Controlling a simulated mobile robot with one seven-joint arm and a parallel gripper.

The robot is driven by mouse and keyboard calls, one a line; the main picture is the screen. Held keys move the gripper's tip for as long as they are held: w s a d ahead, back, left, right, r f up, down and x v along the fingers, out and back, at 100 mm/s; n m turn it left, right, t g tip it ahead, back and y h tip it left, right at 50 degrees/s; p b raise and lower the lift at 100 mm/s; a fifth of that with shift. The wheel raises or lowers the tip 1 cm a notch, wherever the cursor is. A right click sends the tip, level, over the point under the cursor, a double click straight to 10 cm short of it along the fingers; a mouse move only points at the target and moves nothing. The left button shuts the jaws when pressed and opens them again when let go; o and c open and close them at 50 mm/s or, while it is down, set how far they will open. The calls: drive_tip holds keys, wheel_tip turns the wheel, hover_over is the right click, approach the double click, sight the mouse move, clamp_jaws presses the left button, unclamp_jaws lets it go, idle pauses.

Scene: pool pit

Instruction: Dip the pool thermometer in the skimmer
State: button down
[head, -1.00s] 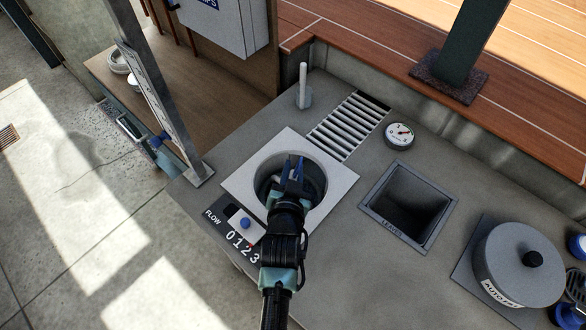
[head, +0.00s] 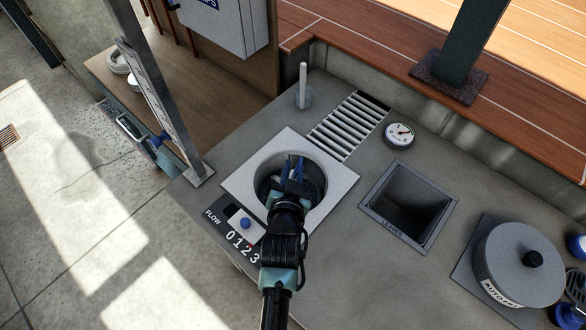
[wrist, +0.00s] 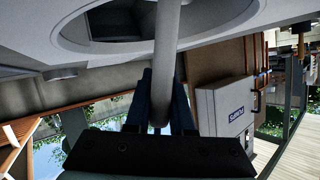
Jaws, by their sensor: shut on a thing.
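The skimmer (head: 336,183) is a white square plate with a round dark well, set in the grey deck. In the head view my gripper (head: 294,162) is over the well, its blue fingers inside the opening's outline. In the wrist view it (wrist: 162,82) is shut on a smooth grey-white rod, the pool thermometer (wrist: 167,55). The rod runs from between the fingers towards the skimmer opening (wrist: 72,42), which shows upside down at the top. The rod's far end is out of the wrist view. In the head view my gripper mostly hides the rod.
A flow slider with a blue knob (head: 245,223) lies close to the left of my arm. An upright white rod (head: 303,82) on a grey base, a slatted grate (head: 347,125), a round gauge (head: 399,134), a square leaves bin (head: 446,221) and a grey lid (head: 520,262) surround the skimmer.

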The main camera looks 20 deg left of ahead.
drive_tip(key=shift+r, duration=0.1)
wheel_tip(320, 180, up, 12)
drive_tip(key=p, duration=1)
drive_tip(key=shift+r+p, duration=0.15)
drive_tip(key=shift+p, duration=0.2)
idle(0.4)
idle(1.0)
